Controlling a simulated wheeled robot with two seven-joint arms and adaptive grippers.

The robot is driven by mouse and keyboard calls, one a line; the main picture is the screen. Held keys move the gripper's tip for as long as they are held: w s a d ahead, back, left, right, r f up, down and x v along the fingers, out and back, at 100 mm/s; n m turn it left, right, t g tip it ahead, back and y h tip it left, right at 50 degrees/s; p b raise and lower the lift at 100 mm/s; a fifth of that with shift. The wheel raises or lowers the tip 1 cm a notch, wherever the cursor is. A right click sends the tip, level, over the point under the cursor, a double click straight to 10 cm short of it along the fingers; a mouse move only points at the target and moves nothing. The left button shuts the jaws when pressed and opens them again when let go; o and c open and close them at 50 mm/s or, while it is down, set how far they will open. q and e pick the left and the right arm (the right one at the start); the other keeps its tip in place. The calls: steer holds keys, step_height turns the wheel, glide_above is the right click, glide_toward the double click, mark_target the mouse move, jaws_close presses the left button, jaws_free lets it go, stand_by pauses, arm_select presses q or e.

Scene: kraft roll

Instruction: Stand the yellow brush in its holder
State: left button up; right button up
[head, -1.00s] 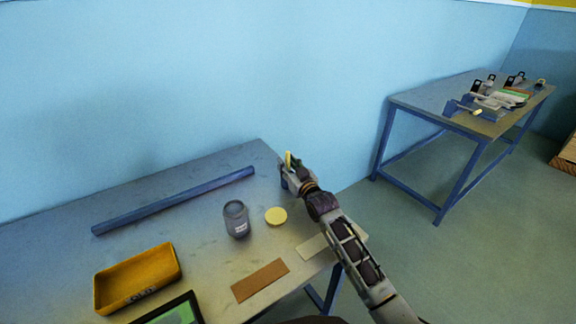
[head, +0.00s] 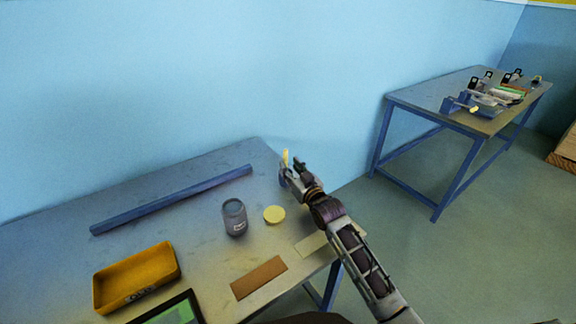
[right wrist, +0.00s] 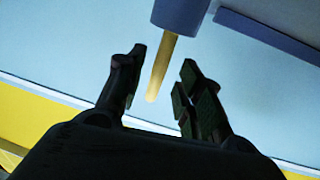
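The yellow brush (head: 285,156) stands upright in its blue holder (head: 283,180) at the far right corner of the near table. In the right wrist view its yellow handle (right wrist: 159,70) sticks out of the blue holder (right wrist: 181,14), which appears at the top of that picture. My right gripper (head: 292,167) is beside the brush, partly hiding the holder. In the right wrist view my right gripper (right wrist: 162,60) is open, with the handle between its fingers and visible gaps on both sides. The brush's lower end is hidden inside the holder. My left gripper is out of view.
A grey jar (head: 235,217) and a yellow disc (head: 274,215) stand near the arm on the table. A long blue bar (head: 172,200) lies behind them. A yellow tray (head: 98,292), a brown strip (head: 259,278) and a pale strip (head: 311,244) lie in front.

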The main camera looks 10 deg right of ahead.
steer(key=v, duration=0.8)
stand_by(0.4)
